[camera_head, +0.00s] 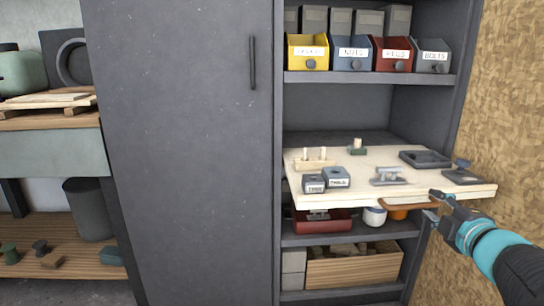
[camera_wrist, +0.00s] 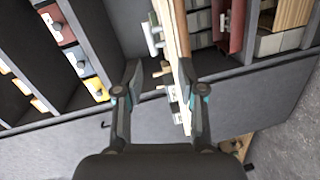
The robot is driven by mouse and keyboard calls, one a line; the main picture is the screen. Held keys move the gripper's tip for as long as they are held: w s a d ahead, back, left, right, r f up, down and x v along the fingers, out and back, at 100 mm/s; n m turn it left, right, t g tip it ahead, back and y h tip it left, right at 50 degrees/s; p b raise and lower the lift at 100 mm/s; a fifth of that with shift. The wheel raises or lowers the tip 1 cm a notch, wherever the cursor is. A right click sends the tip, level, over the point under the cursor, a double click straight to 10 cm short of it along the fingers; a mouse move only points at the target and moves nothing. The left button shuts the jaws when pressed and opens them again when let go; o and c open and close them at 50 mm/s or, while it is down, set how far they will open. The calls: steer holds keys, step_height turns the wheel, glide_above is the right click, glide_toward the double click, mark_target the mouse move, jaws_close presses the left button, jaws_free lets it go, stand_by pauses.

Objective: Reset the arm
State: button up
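My gripper (camera_head: 434,203) is at the right in the head view, by the front right edge of a pale wooden board (camera_head: 375,193). In the wrist view my gripper (camera_wrist: 159,68) has its two fingers spread apart, with nothing clearly held between them. The board (camera_wrist: 183,40) shows edge-on between and behind the fingers, close to the right one. I cannot tell whether a finger touches it. My teal and black arm reaches in from the lower right of the head view.
The board sticks out of a grey cabinet and carries small blocks, two labelled dark boxes (camera_head: 335,177) and a dark tray (camera_head: 425,158). Labelled bins (camera_head: 307,52) fill the shelf above. A red bin (camera_head: 322,222) and a white cup (camera_head: 374,216) sit below. A chipboard wall (camera_head: 510,110) stands close right.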

steer(key=w+a+r+m+h, duration=0.1)
steer(key=w+a+m, duration=0.2)
steer(key=s+a+f+m+g+y+p, duration=0.1)
steer(key=s+a+f+m+g, duration=0.4)
steer(key=s+a, duration=0.3)
steer(key=s+a+f+m+g, duration=0.5)
steer(key=s+a, duration=0.4)
steer(key=s, duration=0.3)
steer(key=shift+a+f+m+g+y+p, duration=0.15)
steer(key=shift+f+m+g+y+p, duration=0.25)
steer(key=shift+f+m, duration=0.6)
steer(key=shift+o, duration=0.3)
steer(key=shift+s+r, duration=0.1)
steer(key=shift+r, duration=0.15)
stand_by(0.3)
